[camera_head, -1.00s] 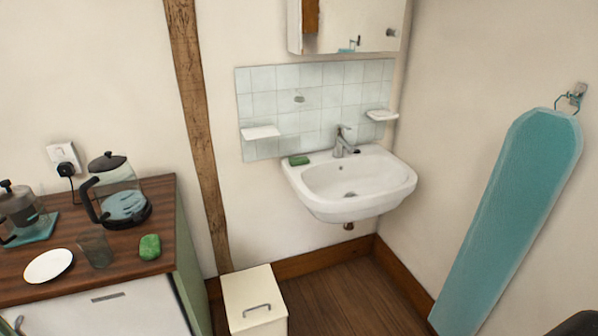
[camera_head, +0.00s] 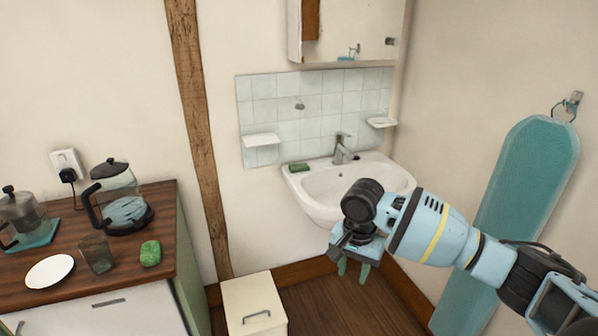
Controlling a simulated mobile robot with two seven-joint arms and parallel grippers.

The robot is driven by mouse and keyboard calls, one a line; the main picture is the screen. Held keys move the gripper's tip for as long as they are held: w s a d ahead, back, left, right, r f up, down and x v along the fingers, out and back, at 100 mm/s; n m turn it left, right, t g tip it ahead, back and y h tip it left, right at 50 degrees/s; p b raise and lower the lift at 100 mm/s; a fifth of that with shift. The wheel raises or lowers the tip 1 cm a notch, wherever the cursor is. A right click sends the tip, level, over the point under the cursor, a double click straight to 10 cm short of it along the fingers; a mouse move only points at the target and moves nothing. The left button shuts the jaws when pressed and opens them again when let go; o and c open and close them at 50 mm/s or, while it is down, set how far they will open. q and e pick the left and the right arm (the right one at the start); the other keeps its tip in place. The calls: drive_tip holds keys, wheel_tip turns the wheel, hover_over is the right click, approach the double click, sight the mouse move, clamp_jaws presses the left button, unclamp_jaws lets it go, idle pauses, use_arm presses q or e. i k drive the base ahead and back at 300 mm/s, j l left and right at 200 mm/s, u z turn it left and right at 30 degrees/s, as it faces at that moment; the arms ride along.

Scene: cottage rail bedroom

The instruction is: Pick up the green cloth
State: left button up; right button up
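Two small green things are in view, and I cannot tell for sure which is the cloth. A lumpy green one (camera_head: 150,253) lies on the wooden counter top (camera_head: 62,268), near its right edge. A flatter green one (camera_head: 299,167) lies on the left back rim of the white sink (camera_head: 310,184). My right gripper (camera_head: 353,270) hangs in front of the sink, fingers pointing down, apart and with nothing seen between them. It is well to the right of the counter and touches neither green thing. My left gripper is not in view.
By the lumpy green thing stand a glass (camera_head: 97,254), a white plate (camera_head: 50,271) and a glass kettle (camera_head: 122,207). A teal ironing board (camera_head: 510,210) hangs on the right wall.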

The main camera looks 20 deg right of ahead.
sight(300, 167)
drive_tip(key=i+l+u, duration=0.4)
drive_tip(key=l, duration=0.45)
drive_tip(key=i+l+u, duration=0.4)
drive_tip(key=l, duration=0.55)
drive_tip(key=l+u, duration=0.45)
drive_tip(key=l, duration=0.5)
drive_tip(key=l+u, duration=0.4)
drive_tip(key=l, duration=0.7)
